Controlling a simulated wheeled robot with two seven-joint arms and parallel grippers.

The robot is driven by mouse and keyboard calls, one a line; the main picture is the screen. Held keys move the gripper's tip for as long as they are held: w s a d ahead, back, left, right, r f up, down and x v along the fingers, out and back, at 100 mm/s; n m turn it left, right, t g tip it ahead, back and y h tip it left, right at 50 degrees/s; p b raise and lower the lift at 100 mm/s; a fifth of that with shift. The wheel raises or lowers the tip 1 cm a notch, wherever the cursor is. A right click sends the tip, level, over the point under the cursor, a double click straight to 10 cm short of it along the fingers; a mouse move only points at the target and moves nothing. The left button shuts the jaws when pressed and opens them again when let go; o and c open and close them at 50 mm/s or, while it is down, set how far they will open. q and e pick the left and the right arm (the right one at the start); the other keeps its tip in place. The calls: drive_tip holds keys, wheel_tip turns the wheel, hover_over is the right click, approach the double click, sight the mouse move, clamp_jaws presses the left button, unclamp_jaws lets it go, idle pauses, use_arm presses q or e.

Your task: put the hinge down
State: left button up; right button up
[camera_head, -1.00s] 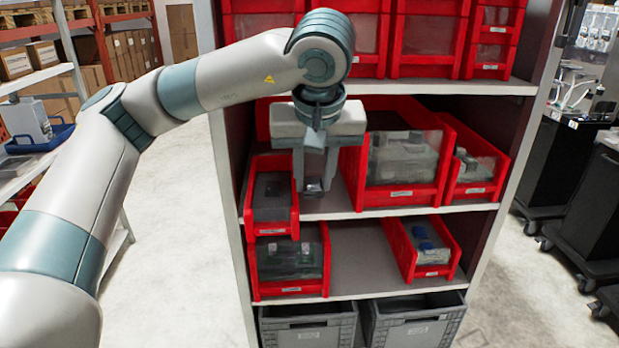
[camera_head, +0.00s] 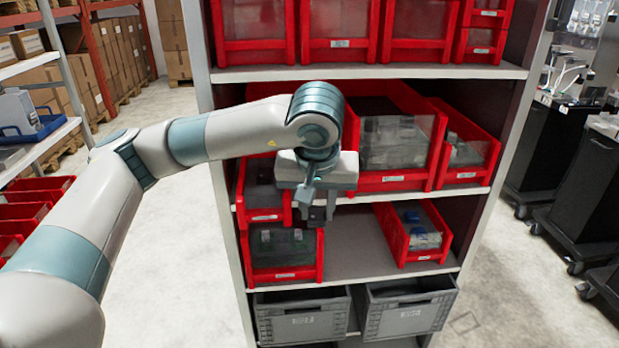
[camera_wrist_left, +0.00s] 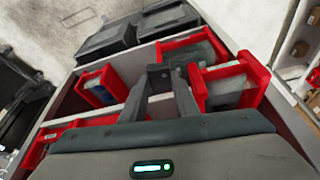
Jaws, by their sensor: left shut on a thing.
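My left gripper (camera_head: 316,212) is shut on the hinge (camera_head: 319,214), a small dark piece between the fingertips and mostly hidden by them. The gripper points down, in front of the middle shelf's edge and just right of the small left red bin (camera_head: 265,205). The hinge is held in the air, apart from any shelf surface that I can see. My right gripper is not in view.
The lower shelf (camera_head: 352,240) has a bare stretch between a left red bin (camera_head: 285,256) and a right red bin (camera_head: 415,236) with blue-topped items. A large red bin (camera_head: 397,180) stands right of my wrist. Grey crates (camera_head: 410,308) are below.

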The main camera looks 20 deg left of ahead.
use_arm(q)
drive_tip(key=s+d+f+m, duration=0.1)
drive_tip(key=s+f+m, duration=0.1)
drive_tip(key=f, duration=1)
drive_tip(key=s+d+f+m+h, duration=0.1)
drive_tip(key=s+f+m, duration=0.1)
drive_tip(key=f, duration=1)
drive_tip(key=shift+s+d+t+h, duration=0.3)
drive_tip(key=shift+s+t, duration=0.1)
drive_tip(key=shift+s, duration=0.4)
drive_tip(key=shift+a+f, duration=0.1)
